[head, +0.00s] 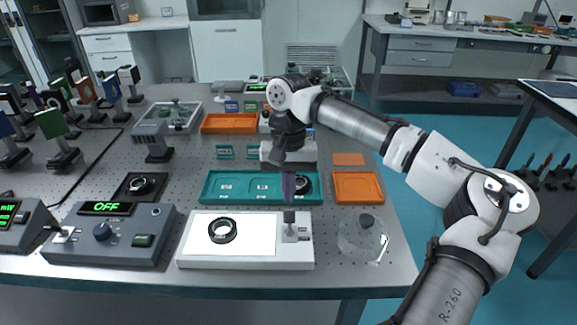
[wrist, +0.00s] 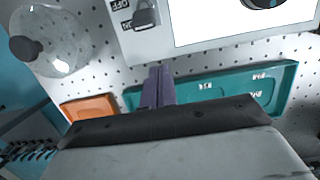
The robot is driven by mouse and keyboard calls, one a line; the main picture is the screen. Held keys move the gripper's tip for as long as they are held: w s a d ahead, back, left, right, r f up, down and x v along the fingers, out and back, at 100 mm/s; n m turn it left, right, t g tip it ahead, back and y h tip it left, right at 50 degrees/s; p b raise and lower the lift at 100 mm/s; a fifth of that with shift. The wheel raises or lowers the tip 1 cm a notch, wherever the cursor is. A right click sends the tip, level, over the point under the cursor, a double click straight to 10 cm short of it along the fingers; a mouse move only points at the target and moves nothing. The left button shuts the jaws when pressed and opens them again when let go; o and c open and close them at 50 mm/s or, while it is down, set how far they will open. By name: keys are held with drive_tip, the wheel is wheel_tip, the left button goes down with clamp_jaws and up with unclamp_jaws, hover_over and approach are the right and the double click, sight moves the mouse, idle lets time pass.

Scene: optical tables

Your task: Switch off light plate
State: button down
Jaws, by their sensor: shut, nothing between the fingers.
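The light plate (head: 262,253) is a white box near the table's front edge, with a bright white panel. A black ring (head: 222,231) lies on that panel. A grey toggle switch (head: 290,217) stands at the plate's right end; it also shows at the top of the wrist view (wrist: 145,14), beside OFF and ON labels. I cannot tell which way its lever is set. My gripper (head: 289,196) is shut and empty, pointing down just behind the switch and apart from it. Its purple fingers (wrist: 159,74) show below the switch in the wrist view.
A teal tray (head: 222,197) lies behind the plate, partly under my gripper. An orange tray (head: 372,189) and a clear domed glass piece (head: 361,237) stand to the right. A grey control box reading OFF (head: 110,240) stands left. Optic mounts crowd the back left.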

sight(289, 216)
drive_tip(key=shift+s+f, duration=0.35)
drive_tip(key=shift+f, duration=0.1)
drive_tip(key=shift+s+r+p, duration=0.3)
drive_tip(key=shift+s+r, duration=0.1)
drive_tip(key=shift+s, duration=0.35)
drive_tip(key=shift+s+r+p, duration=0.25)
drive_tip(key=shift+s+r, duration=0.15)
drive_tip(key=shift+s, duration=0.35)
drive_tip(key=shift+s+r+t+b, duration=0.1)
drive_tip(key=shift+s+t+b, duration=0.1)
drive_tip(key=shift+t+b, duration=0.55)
drive_tip(key=shift+t, duration=0.45)
drive_tip(key=shift+s+r+t, duration=0.15)
drive_tip(key=shift+t, duration=0.35)
